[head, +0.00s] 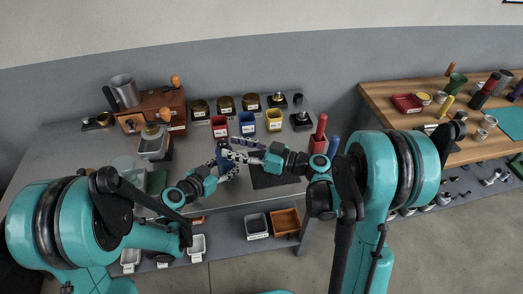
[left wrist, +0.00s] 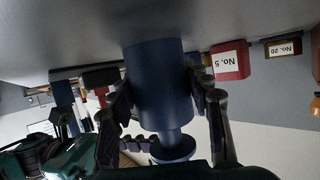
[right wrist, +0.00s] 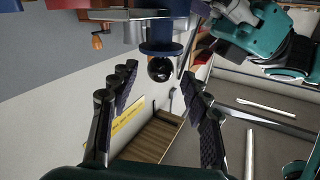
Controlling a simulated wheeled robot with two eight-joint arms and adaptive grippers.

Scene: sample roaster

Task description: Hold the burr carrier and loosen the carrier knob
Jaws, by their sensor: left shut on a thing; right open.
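The burr carrier is a dark blue cylinder (left wrist: 158,85) with a narrower neck and a flange in the left wrist view. My left gripper (left wrist: 165,98) is shut around its body, one finger on each side. In the head view the carrier (head: 222,150) is small and partly covered by my grippers; my left gripper (head: 223,168) is there too. The carrier knob is a black ball (right wrist: 160,69) below the blue flange (right wrist: 160,48) in the right wrist view. My right gripper (right wrist: 158,88) is open, its fingers apart on either side of the knob; neither finger visibly touches it.
Red (head: 219,126), blue (head: 247,123) and yellow (head: 274,120) bins stand behind the grippers on the grey bench. A wooden grinder (head: 160,108) is at the back left, and a red cylinder (head: 319,134) at the right. A dark mat (head: 272,178) lies beside my grippers.

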